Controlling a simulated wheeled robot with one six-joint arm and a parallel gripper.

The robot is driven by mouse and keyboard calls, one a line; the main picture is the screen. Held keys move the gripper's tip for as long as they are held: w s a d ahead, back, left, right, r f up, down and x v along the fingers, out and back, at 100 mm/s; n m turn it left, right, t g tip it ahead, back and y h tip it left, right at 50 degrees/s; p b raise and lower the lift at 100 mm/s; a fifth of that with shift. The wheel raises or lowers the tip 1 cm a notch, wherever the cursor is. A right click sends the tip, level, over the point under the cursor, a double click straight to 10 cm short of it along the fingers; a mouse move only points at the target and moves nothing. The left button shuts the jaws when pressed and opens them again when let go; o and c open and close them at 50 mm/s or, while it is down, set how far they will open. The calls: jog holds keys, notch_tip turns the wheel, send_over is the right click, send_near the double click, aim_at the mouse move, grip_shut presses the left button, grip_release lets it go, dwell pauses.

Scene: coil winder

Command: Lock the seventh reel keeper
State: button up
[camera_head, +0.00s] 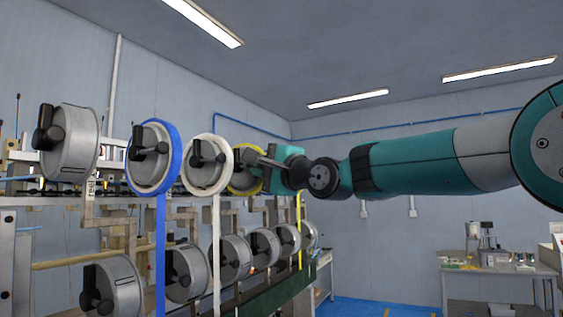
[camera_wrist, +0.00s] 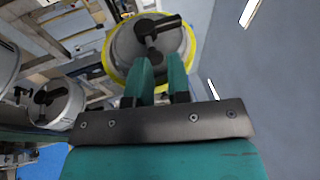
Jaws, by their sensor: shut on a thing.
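In the head view, the yellow-rimmed reel (camera_head: 244,182) is the farthest of the reels in the upper row. My gripper (camera_head: 265,162) is at its front and partly hides it. In the wrist view, the reel's grey drum with its yellow rim (camera_wrist: 192,60) fills the top middle. Its black keeper (camera_wrist: 158,29) has a lever pointing right and a stem towards me. My gripper (camera_wrist: 159,66) has its fingers on both sides of the stem end, shut on the keeper. The exact contact is partly hidden by the fingers. No reel numbers are readable.
Upper row, towards the left: a white-rimmed reel (camera_head: 207,165), a blue-rimmed reel (camera_head: 152,158) and a bare grey reel (camera_head: 74,143), each with a black keeper. A lower row of several grey reels (camera_head: 232,260) runs below. A worktable (camera_head: 495,268) stands far right.

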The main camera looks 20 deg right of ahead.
jog(key=shift+s+a+r+b, duration=0.25)
jog(key=shift+s+r+b, duration=0.05)
jog(key=shift+b, duration=0.1)
grip_shut()
jog(key=shift+a, duration=0.1)
jog(key=shift+d+f+b, duration=0.3)
jog(key=shift+d+f, duration=0.05)
jog(key=shift+d, duration=0.15)
jog(key=o, duration=0.6)
grip_release()
jog(key=shift+d, duration=0.2)
jog(key=shift+c, duration=0.2)
jog(key=shift+a, duration=0.1)
jog(key=shift+s, duration=0.15)
